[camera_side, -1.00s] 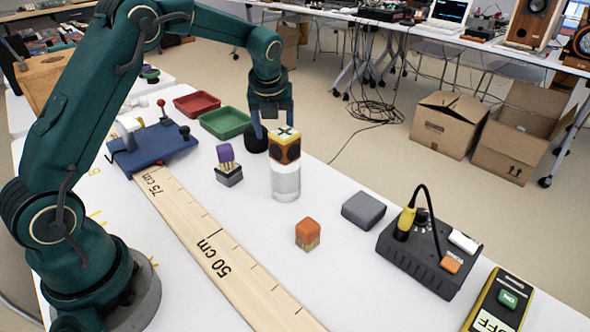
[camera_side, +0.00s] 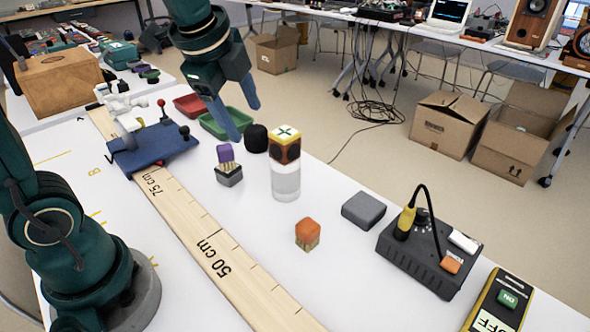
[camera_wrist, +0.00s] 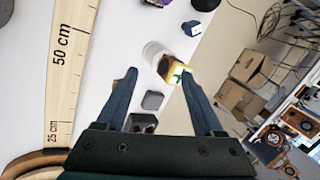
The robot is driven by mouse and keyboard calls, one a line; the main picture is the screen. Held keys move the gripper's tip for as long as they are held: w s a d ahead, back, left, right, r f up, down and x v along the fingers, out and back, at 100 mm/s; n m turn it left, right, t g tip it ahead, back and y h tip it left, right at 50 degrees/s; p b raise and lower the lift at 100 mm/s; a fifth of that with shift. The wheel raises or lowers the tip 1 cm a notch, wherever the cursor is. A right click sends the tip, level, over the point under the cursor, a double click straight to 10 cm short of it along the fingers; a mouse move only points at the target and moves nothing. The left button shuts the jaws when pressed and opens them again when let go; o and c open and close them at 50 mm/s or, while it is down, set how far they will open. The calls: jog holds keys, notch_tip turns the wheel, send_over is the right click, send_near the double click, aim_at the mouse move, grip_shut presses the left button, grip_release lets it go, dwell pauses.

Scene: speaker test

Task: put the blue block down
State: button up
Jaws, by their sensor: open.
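In the wrist view the X-topped block (camera_wrist: 177,73) shows between my fingers, at a distance. My gripper (camera_side: 246,122) is open and empty, raised behind and left of that block in the side view. An orange-topped block (camera_side: 307,231) stands in front.
A flat grey block (camera_side: 363,211) and a dark control box (camera_side: 428,258) with a yellow plug stand at right. A wooden ruler (camera_side: 205,230) runs along the table. White table lies free between.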

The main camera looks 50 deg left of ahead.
jog(key=s+d+f+n, duration=0.1)
jog(key=s+d+n, duration=0.1)
jog(key=s+n, duration=0.4)
jog(key=s+d+f+n+t+h, duration=0.1)
jog(key=s+d+f+n, duration=0.1)
jog(key=s+n, duration=0.4)
jog(key=shift+d+f+n+h, duration=0.15)
jog(key=shift+d+n+h, duration=0.15)
jog(key=shift+n, duration=0.6)
